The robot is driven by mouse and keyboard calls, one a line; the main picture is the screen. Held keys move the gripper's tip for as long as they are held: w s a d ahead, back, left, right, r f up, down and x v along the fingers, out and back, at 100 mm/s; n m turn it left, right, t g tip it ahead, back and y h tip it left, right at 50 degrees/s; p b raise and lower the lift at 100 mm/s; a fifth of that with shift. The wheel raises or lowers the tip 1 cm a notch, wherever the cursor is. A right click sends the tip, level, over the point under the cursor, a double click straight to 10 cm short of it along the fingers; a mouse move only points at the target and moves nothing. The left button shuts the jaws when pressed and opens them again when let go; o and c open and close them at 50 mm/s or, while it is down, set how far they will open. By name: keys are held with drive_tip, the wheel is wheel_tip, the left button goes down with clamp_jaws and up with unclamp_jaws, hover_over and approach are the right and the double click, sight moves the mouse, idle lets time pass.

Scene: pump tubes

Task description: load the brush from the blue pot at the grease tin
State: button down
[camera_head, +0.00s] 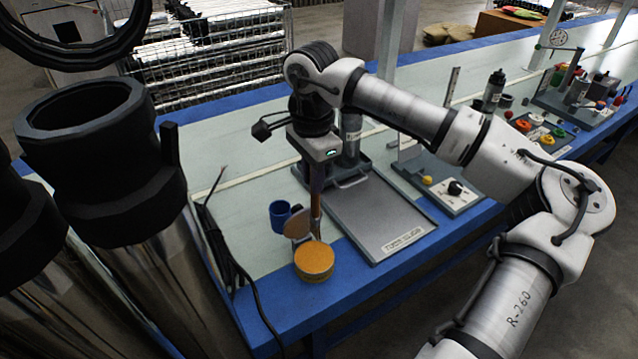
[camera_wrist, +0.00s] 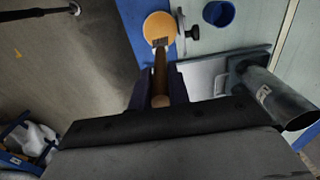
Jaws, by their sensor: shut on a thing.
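My gripper (camera_head: 316,178) points down over the blue-edged bench and is shut on a brush (camera_head: 316,220) with a wooden handle. The brush hangs roughly upright; its handle (camera_wrist: 160,75) runs between the fingers in the wrist view. The round grease tin (camera_head: 314,264) is open, with orange-yellow grease, and stands near the bench's front edge. Its lid (camera_head: 297,224) stands up behind it. In the wrist view the brush's bristle end overlaps the edge of the tin (camera_wrist: 170,28); I cannot tell whether it touches the grease. The blue pot (camera_head: 279,218) stands behind the tin, and also shows in the wrist view (camera_wrist: 219,13).
A grey tray (camera_head: 385,222) with a label lies right of the tin, with a grey cylinder (camera_head: 351,132) at its back. A panel with a black knob (camera_head: 455,188) is farther right. Black cables (camera_head: 235,265) lie left. Large dark-rimmed tubes (camera_head: 90,130) fill the left.

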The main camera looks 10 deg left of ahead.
sight(314, 206)
drive_tip(key=shift+f+b, duration=2)
drive_tip(key=shift+f, duration=1.55)
drive_tip(key=shift+f+b, duration=0.55)
drive_tip(key=shift+b, duration=0.1)
drive_tip(key=shift+r+p, duration=2.15)
drive_tip(key=shift+r, duration=1.4)
